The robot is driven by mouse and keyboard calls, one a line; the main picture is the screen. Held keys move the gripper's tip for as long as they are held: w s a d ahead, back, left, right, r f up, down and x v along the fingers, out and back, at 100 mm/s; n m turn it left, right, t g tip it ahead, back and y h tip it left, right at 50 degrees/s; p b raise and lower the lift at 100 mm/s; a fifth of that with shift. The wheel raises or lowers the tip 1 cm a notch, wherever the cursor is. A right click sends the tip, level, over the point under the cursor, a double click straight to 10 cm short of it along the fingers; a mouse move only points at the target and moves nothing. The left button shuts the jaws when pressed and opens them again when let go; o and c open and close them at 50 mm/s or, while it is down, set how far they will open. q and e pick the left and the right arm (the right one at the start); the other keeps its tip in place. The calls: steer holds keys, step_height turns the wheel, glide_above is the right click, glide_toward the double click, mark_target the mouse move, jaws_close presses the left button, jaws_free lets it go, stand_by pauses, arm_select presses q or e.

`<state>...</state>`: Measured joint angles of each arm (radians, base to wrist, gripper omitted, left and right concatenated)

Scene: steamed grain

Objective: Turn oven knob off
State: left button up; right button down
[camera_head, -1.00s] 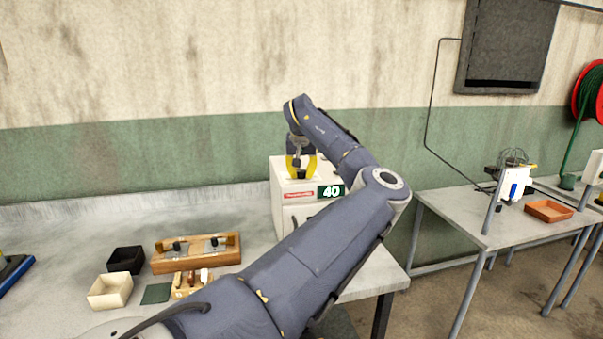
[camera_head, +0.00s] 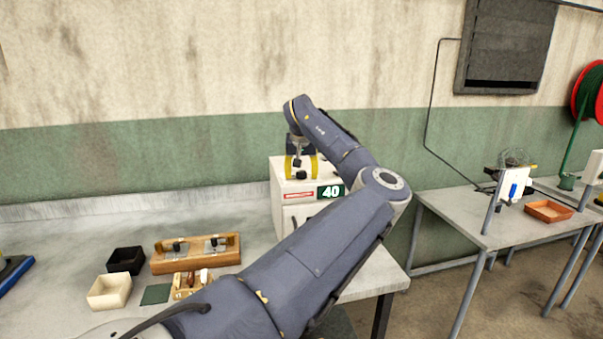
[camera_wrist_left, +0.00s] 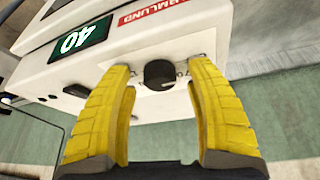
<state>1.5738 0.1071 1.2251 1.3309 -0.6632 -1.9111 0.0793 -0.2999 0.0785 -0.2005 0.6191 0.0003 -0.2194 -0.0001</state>
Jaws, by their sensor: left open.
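The oven (camera_head: 292,209) is a white box on the table with a red label and a green display reading 40. Its round black knob (camera_wrist_left: 159,75) sits on a pale panel in the left wrist view, and it also shows as a dark spot in the head view (camera_head: 301,175). My left gripper (camera_head: 301,168) is open above the oven's top. In the left wrist view its yellow fingers (camera_wrist_left: 160,72) stand on either side of the knob, with gaps on both sides. The knob's pointing direction cannot be told. My right gripper is not in view.
A wooden holder (camera_head: 196,262), a black box (camera_head: 126,260), a cream box (camera_head: 110,291) and a dark green square (camera_head: 156,294) lie left of the oven. A second table (camera_head: 460,214) with an orange tray (camera_head: 548,211) stands at the right.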

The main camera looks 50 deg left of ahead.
arm_select(q)
steer(key=v, duration=1.2)
stand_by(0.3)
